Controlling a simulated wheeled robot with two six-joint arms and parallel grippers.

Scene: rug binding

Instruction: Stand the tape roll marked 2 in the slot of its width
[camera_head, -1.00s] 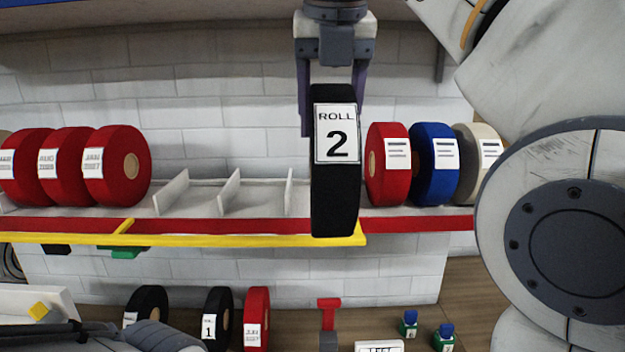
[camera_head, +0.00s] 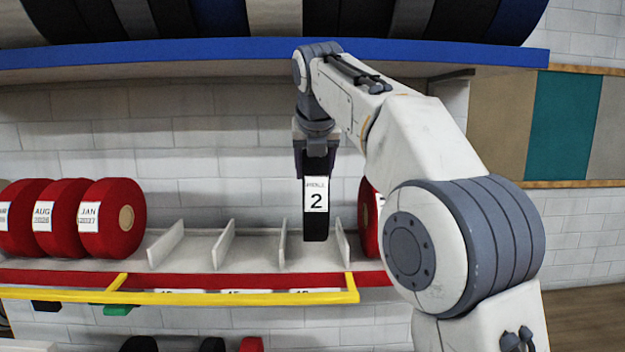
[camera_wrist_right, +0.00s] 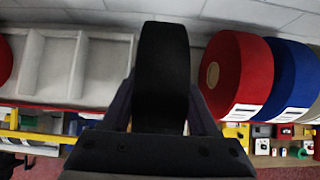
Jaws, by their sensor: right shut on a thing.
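The black tape roll marked 2 (camera_head: 316,222) hangs upright from my right gripper (camera_head: 315,165), its white label facing the head camera. The gripper is shut on its upper part. In the head view the roll's lower end lines up between the two rightmost dividers (camera_head: 342,243) of the slotted shelf (camera_head: 195,252). I cannot tell whether it is between them or touches the shelf floor. In the right wrist view the roll (camera_wrist_right: 162,75) is between the fingers, with empty compartments (camera_wrist_right: 52,65) to the left. My left gripper is not in view.
Red rolls (camera_head: 105,222) stand left of the empty slots. A red roll (camera_wrist_right: 240,75) and a blue roll (camera_wrist_right: 290,80) stand close on the right. A yellow bar (camera_head: 220,298) runs along the front. A blue-edged shelf (camera_head: 200,58) with large rolls is overhead.

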